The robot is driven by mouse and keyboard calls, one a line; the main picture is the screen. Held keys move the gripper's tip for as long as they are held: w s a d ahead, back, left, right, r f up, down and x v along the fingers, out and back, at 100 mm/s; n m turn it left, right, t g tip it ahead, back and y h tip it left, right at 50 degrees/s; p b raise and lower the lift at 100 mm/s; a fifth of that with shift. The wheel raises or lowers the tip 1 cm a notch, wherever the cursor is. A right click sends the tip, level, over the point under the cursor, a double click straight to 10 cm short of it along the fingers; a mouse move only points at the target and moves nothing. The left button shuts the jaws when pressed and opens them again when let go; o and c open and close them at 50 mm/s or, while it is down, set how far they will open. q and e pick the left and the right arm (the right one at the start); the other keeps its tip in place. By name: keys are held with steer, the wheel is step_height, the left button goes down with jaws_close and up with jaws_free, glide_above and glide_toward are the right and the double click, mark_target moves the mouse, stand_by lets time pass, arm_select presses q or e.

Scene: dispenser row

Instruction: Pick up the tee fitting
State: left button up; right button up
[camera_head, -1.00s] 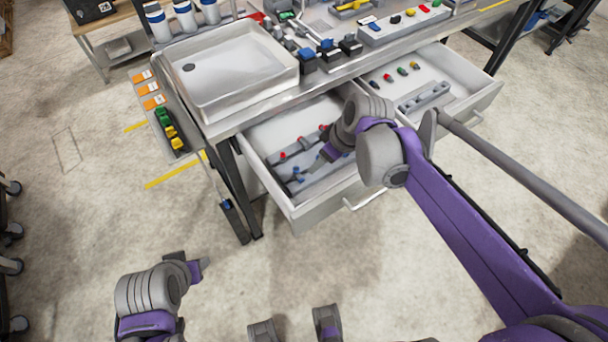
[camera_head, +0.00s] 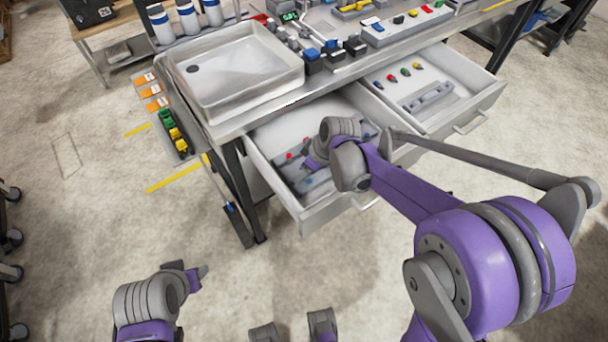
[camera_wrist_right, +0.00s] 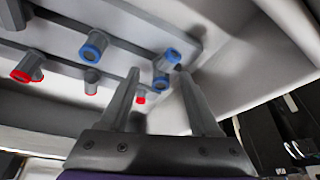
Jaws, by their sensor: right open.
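In the right wrist view, several grey fittings with blue or red rings sit on grey rails. One with two blue-ringed ends (camera_wrist_right: 166,64) lies between and beyond the fingertips of my right gripper (camera_wrist_right: 157,72) and looks like the tee fitting. No finger visibly clamps it. My right gripper is open and points into the open left drawer (camera_head: 322,210), also seen in the head view (camera_head: 308,160). There my arm hides part of the fittings. My left gripper (camera_head: 200,272) is over the floor at lower left, away from the drawer; its jaw opening is unclear.
A second open drawer (camera_head: 478,108) to the right holds small coloured parts and a grey block. A white basin (camera_head: 235,72) stands on the bench above. The pale drawer wall (camera_wrist_right: 232,60) is close to the right finger. The floor in front is clear.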

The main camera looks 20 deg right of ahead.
steer(key=shift+f, duration=0.15)
jaws_close()
stand_by(0.4)
